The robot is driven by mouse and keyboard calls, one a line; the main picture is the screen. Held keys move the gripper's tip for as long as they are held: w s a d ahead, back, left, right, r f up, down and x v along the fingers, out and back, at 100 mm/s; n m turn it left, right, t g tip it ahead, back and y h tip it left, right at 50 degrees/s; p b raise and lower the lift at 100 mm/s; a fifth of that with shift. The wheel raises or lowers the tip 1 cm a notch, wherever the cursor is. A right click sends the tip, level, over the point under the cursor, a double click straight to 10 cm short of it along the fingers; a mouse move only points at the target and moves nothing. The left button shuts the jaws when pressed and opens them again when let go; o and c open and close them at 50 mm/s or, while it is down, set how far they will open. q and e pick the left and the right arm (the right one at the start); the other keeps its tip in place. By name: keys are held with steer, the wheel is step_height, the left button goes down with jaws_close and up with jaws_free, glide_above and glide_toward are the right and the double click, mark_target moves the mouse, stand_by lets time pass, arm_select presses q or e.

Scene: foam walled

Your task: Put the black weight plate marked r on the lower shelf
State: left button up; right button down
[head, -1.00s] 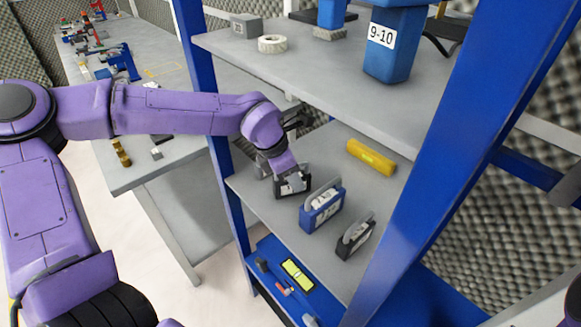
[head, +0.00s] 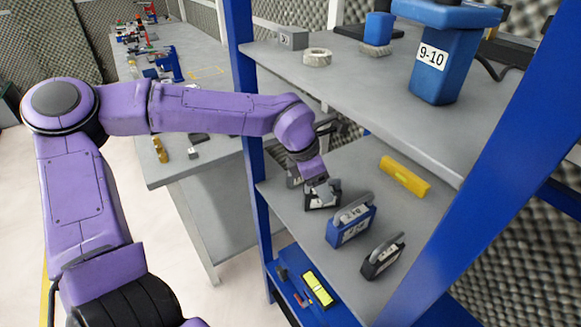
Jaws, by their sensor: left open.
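My left gripper (head: 318,186) reaches in over the lower shelf (head: 290,222). It is open, at the top of a dark block-like piece with a pale label (head: 322,201) that stands on this shelf. The gripper partly covers the piece, and I cannot tell whether they touch. A black piece with a grey top and a white label (head: 382,258) stands nearer the shelf's front right. I cannot read an r on either, so I cannot tell which is the named plate. My right gripper is out of view.
A blue labelled piece (head: 351,223) stands between the two dark ones. A yellow bar (head: 405,177) lies farther back. The upper shelf (head: 370,82) carries a blue bin marked 9-10 (head: 437,75). Blue rack posts (head: 250,120) bound the opening.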

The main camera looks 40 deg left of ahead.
arm_select(q)
steer(key=v, duration=0.3)
steer(key=s+a+b, duration=0.1)
steer(key=s+a, duration=0.7)
steer(key=s, duration=0.1)
steer(key=shift+f+b, duration=0.2)
steer(key=shift+b, duration=0.2)
steer(key=shift+w, duration=0.1)
